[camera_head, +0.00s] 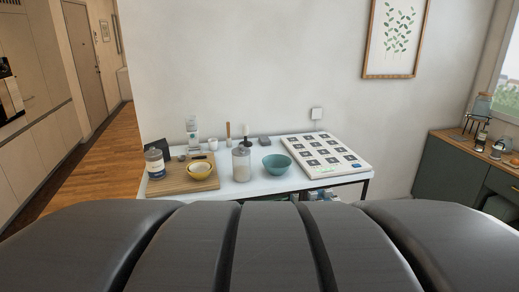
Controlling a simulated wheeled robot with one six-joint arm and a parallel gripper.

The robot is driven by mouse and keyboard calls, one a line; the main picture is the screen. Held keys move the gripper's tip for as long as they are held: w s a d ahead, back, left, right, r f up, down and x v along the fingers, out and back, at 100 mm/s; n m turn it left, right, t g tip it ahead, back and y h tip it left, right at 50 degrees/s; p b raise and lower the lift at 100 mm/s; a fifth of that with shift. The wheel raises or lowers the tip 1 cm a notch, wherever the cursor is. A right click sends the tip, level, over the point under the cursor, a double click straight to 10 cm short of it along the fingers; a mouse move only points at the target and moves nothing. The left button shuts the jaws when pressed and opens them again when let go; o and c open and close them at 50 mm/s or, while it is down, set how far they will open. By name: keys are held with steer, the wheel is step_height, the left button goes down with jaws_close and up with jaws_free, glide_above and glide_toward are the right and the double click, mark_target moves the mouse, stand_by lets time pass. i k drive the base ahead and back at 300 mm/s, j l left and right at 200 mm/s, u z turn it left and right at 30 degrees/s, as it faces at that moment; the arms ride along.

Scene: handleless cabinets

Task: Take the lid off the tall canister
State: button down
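A clear canister (241,164) with pale contents stands upright at the front of the white table (258,187), near its middle. A small dark shape shows at its top; I cannot tell whether it is a lid. I cannot tell for certain which one is the tall canister. My gripper is not in view.
A yellow bowl (200,171) is on a wooden board (170,184), left of the canister. A teal bowl (276,164) stands close on its right. A white panel with dark squares (325,168) covers the table's right end. A green cabinet (448,172) stands far right.

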mark_target(236, 151)
steer(key=i+j+u, duration=0.2)
steer(key=i, duration=0.7)
steer(key=i+u, duration=0.2)
steer(key=i, duration=0.7)
steer(key=j, duration=0.1)
